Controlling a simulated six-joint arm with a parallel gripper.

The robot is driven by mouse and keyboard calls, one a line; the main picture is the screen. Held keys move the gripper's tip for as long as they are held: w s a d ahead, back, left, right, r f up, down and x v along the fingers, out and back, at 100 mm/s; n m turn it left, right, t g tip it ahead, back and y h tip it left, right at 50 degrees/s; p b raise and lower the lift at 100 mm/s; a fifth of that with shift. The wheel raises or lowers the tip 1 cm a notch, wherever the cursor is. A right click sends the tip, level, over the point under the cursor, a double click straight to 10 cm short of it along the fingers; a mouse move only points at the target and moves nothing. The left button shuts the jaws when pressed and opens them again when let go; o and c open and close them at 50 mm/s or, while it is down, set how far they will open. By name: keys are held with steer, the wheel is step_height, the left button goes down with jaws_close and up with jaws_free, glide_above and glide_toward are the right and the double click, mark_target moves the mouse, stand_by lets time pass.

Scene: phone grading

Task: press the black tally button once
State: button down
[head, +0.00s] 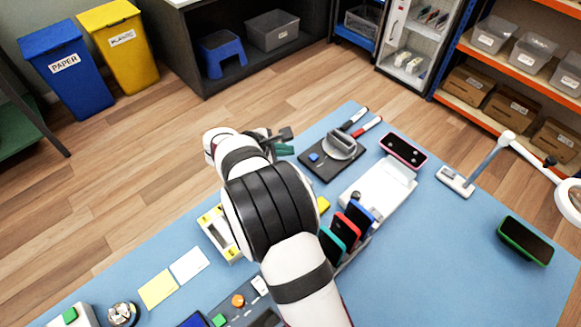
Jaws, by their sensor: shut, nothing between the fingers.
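I cannot make out a black tally button for certain in the head view; my arm covers the middle of the table and may hide it. My gripper (285,136) is dark and small in the picture, at the far left edge of the blue table, just left of a dark plate (322,172). It is shut with nothing seen between its fingers. A small teal thing (286,150) shows right beside it. The dark plate bears a blue block and a grey round piece (341,147). A control panel (240,307) with orange and green buttons lies at the near edge, partly cut off.
Several phones stand in a rack (345,233) right of my arm. A green phone (525,240) lies at right, below a lamp (483,160). Yellow and white notes (189,264) lie at left.

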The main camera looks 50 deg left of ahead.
steer(key=shift+f, duration=2.2)
steer(key=shift+f, duration=0.4)
steer(key=shift+f, duration=0.5)
stand_by(0.7)
steer(key=shift+r, duration=0.95)
steer(key=shift+r, duration=2.5)
